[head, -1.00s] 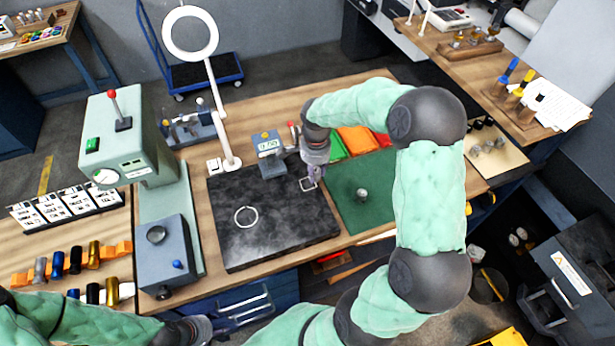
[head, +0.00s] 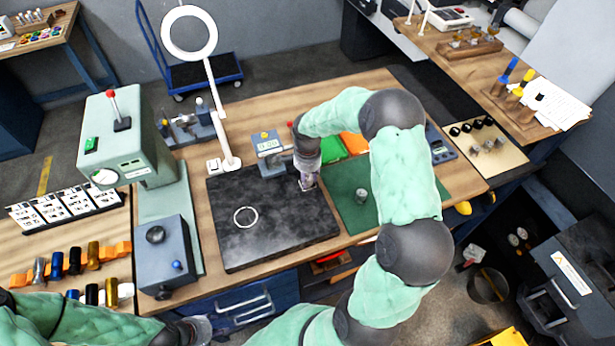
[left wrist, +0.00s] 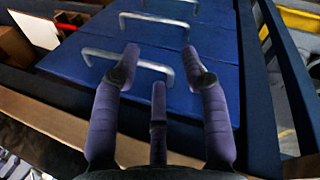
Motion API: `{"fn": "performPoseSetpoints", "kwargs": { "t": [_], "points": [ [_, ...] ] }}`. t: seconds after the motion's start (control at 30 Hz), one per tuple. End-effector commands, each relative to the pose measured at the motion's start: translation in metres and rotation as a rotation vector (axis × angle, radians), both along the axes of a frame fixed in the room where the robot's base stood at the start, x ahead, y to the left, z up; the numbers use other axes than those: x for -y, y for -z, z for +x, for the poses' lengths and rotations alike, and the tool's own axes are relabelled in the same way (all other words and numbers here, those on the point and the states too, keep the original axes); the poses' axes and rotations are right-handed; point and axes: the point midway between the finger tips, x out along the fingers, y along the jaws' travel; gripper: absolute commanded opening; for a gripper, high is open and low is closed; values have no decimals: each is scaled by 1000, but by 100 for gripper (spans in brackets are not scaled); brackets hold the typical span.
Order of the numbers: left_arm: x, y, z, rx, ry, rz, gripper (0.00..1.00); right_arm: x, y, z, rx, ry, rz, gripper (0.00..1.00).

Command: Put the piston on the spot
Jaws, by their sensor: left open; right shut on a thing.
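My right gripper (head: 307,184) is over the right part of the black plate (head: 285,235), close to its right edge. It is shut on a small metallic piece that its fingers mostly hide; I take it for the piston. I cannot tell whether the piece touches the plate. A light ring mark (head: 245,217) lies on the left half of the plate with nothing on it. A small grey metal cylinder (head: 361,196) stands on the green mat (head: 350,217). My left gripper (head: 200,328) is at the bottom of the head view; it is open and empty in the left wrist view (left wrist: 160,68).
A gauge with a display (head: 268,144) stands at the plate's back edge. A ring lamp (head: 230,163) rises behind the plate. A grey-green press (head: 165,250) is to its left. Blue drawers with handles (left wrist: 140,62) are before my left gripper.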

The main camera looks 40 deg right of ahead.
Motion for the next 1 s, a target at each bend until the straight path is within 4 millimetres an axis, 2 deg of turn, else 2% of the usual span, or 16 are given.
{"fn": "performPoseSetpoints", "kwargs": {
  "t": [0.17,0.2,0.23,0.27,0.7,0.87,1.0],
  "points": [
    [0,5,0,0,0,0,45,0,4,0,0,0,0,0],
    [0,4,0,0,0,0,45,0,3,0,-1,0,0,45],
    [0,3,0,0,0,0,45,0,3,0,-1,0,0,54],
    [0,3,0,0,0,0,45,0,3,0,-1,0,0,58],
    [0,-2,0,0,0,0,45,0,-2,0,-1,0,0,58],
    [0,-1,0,0,0,0,45,0,-26,1,3,0,-2,58],
    [0,-3,0,0,0,0,45,0,-56,1,4,-1,-2,58]
  ]
}}
